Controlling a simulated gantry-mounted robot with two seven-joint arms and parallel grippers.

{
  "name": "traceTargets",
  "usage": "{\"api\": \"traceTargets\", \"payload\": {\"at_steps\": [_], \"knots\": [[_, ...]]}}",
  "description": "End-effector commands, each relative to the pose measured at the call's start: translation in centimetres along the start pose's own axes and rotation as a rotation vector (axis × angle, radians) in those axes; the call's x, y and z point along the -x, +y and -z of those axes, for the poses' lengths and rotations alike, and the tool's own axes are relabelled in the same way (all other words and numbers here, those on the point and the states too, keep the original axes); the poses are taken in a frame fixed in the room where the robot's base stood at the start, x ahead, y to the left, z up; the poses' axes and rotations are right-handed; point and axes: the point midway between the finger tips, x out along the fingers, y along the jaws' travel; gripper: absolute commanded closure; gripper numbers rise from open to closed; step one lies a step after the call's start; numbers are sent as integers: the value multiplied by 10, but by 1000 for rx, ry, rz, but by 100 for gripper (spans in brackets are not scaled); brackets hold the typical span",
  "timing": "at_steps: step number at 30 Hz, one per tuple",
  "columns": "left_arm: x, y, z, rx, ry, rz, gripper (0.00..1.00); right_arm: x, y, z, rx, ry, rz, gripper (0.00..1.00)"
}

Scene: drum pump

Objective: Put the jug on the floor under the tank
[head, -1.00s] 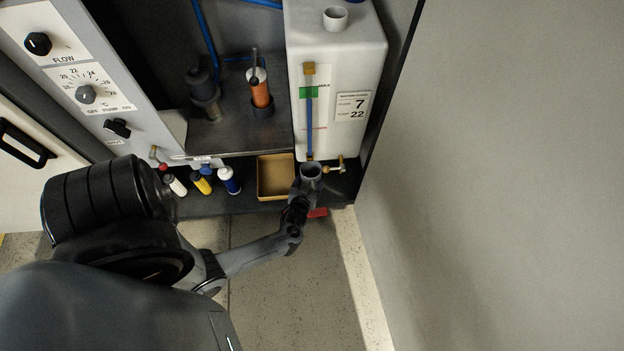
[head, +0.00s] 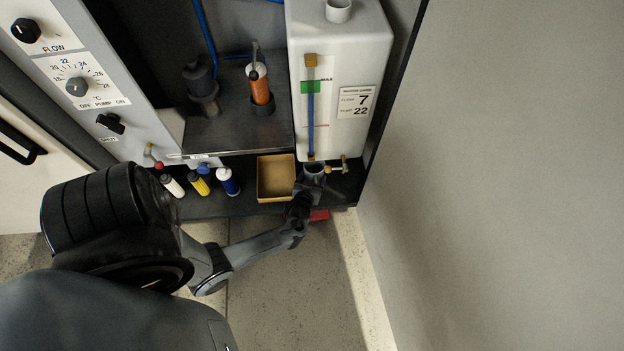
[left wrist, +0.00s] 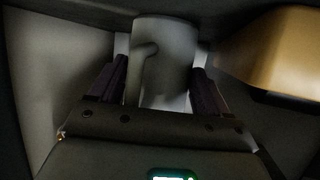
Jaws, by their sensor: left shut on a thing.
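The grey jug (head: 314,169) shows its open round top just below the white tank (head: 338,55) in the head view. In the left wrist view the jug (left wrist: 165,58) stands between the fingers, with its curved handle facing the camera. My left gripper (head: 304,187) is shut on the jug. The gripper hides most of the jug's body in the head view, and I cannot tell whether its base touches a surface. A small brass tap (head: 338,168) sits just right of the jug's rim. My right gripper is not in view.
An open tan box (head: 275,178) stands close left of the jug. Several small bottles (head: 200,182) stand further left on the dark low shelf. A red object (head: 320,215) lies by the shelf's front edge. A grey wall (head: 500,180) bounds the right; floor in front is clear.

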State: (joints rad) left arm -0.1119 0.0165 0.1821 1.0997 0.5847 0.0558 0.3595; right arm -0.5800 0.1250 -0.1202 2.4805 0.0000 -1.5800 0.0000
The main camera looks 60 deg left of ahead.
Motion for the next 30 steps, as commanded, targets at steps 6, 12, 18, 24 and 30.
{"api": "traceTargets", "payload": {"at_steps": [6, 12, 18, 24, 30], "knots": [[0, 0, 0, 0, 0, 0, 0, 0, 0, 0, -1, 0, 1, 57], [0, 0, 1, 0, 1, 0, 0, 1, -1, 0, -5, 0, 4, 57], [15, 0, 4, 0, -2, -1, 0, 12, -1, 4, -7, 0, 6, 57], [50, 0, 5, 0, -4, -1, 0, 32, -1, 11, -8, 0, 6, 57], [86, 0, 5, 0, -2, -1, 0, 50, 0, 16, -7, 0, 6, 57]]}}
